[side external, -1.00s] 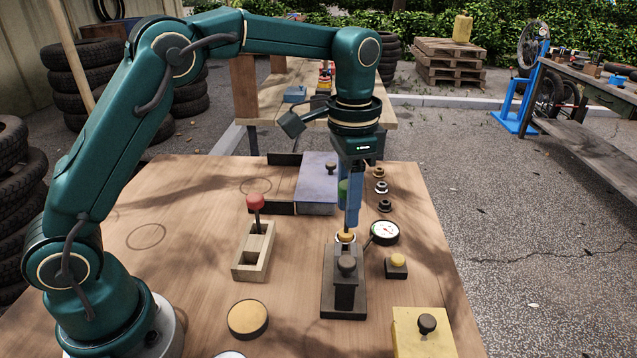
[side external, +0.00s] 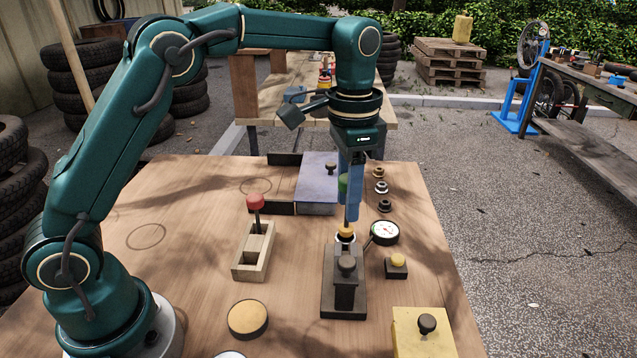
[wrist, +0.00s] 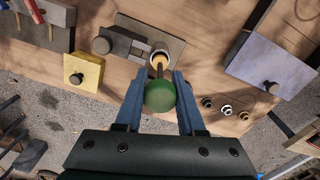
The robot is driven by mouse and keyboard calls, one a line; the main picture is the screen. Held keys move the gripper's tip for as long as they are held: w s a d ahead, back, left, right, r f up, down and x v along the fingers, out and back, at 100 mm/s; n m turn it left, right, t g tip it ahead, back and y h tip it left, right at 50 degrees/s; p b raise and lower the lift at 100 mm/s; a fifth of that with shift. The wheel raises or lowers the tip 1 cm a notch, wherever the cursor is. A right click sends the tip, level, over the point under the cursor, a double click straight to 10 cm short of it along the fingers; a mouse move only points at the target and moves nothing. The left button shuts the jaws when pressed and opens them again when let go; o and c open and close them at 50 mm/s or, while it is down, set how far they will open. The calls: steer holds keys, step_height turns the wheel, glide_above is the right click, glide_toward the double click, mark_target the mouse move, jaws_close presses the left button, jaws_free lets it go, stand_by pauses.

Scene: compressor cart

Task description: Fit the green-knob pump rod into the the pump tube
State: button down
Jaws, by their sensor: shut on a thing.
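My gripper (side external: 350,193) is shut on the green-knob pump rod, its blue fingers on either side of the green knob (side external: 343,183). The knob also shows between the fingertips in the wrist view (wrist: 160,97). The thin rod runs down from the knob to a brass-coloured end (side external: 345,231). That end is at the white-rimmed mouth of the pump tube (side external: 345,240), which stands on a dark block base. In the wrist view the rod end overlaps the tube mouth (wrist: 160,54). I cannot tell how far, if at all, it is inside. The rod looks nearly upright.
A round gauge (side external: 384,233) stands close right of the tube. A wooden block with a red-knobbed rod (side external: 255,203) is to the left. A small yellow-topped button (side external: 397,261) and a yellow box (side external: 423,335) are to the right.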

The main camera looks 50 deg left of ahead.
mark_target(347, 227)
steer(key=shift+f, duration=2.15)
steer(key=shift+c, duration=2.2)
jaws_free()
steer(key=shift+r, duration=2.55)
steer(key=shift+a+r, duration=0.1)
steer(key=s+a+r+n+t, duration=0.2)
steer(key=s+a+r+t, duration=0.1)
steer(key=s+r, duration=0.55)
steer(key=s+a+f+n+t, duration=0.1)
steer(key=s+f+n+t, duration=0.1)
steer(key=s+f, duration=0.4)
steer(key=s+n, duration=0.1)
steer(key=s, duration=0.2)
steer(key=shift+s+f+n+t, duration=0.15)
steer(key=shift+f+n+t, duration=0.15)
steer(key=shift+f, duration=0.1)
